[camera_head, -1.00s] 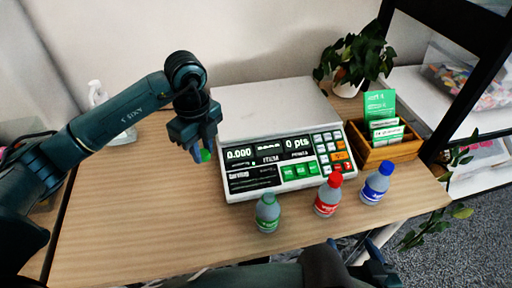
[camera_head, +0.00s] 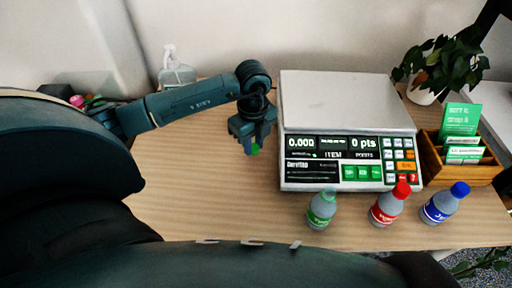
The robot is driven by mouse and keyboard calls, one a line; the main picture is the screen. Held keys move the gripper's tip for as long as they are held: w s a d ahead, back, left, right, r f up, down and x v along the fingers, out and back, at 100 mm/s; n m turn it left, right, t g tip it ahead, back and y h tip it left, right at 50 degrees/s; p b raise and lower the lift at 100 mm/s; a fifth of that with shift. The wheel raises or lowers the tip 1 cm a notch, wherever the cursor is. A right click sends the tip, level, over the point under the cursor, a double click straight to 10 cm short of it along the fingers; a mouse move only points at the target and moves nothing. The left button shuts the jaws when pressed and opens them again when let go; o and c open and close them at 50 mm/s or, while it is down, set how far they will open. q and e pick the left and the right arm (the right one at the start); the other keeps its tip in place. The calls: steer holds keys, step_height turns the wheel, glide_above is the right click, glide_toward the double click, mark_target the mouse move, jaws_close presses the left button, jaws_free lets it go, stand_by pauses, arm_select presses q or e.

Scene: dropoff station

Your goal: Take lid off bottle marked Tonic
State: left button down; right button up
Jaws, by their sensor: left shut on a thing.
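A small grey bottle with a green label (camera_head: 320,211) stands upright on the table in front of the scale; its label is too small to read surely. Its top looks narrow, with no bright cap like its neighbours. My left gripper (camera_head: 254,147) is shut on a small green lid (camera_head: 255,149), up and to the left of that bottle, apart from it and beside the scale. A red-capped bottle (camera_head: 386,208) and a blue-capped bottle (camera_head: 442,206) stand upright to the right. My right gripper is not in view.
A scale (camera_head: 300,187) with a display and keypad stands behind the bottles. A wooden box (camera_head: 478,174) of cards and a potted plant (camera_head: 424,97) are at the right. A clear spray bottle (camera_head: 176,71) is at the back left. The wooden table (camera_head: 200,200) is bare at left.

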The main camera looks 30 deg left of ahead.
arm_select(q)
steer(key=shift+f, duration=1.2)
steer(key=shift+f, duration=0.1)
steer(key=shift+f, duration=0.1)
steer(key=c, duration=1.2)
jaws_free()
